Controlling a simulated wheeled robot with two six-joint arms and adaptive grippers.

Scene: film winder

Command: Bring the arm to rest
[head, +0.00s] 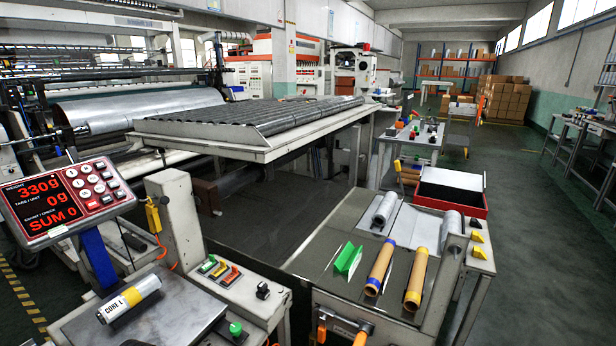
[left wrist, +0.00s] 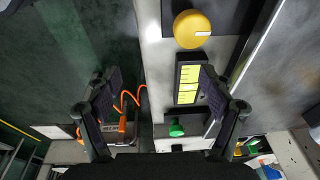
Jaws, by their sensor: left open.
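My left gripper (left wrist: 157,95) shows in the left wrist view, with its two dark fingers spread wide apart. Nothing is between the fingers. Below them are a dark floor on the left and a pale machine surface on the right. The right finger overlaps a black panel with yellow labels (left wrist: 188,84); I cannot tell the height between them. Neither gripper can be made out in the head view. My right gripper is in no view.
The head view shows a scale display reading 330g (head: 65,200), a CORE 1 roll (head: 130,298) on a metal plate, brown tubes (head: 380,268) and a green V-shaped piece (head: 347,260) on a bench. The left wrist view shows a yellow knob (left wrist: 191,29) and an orange cable (left wrist: 125,100).

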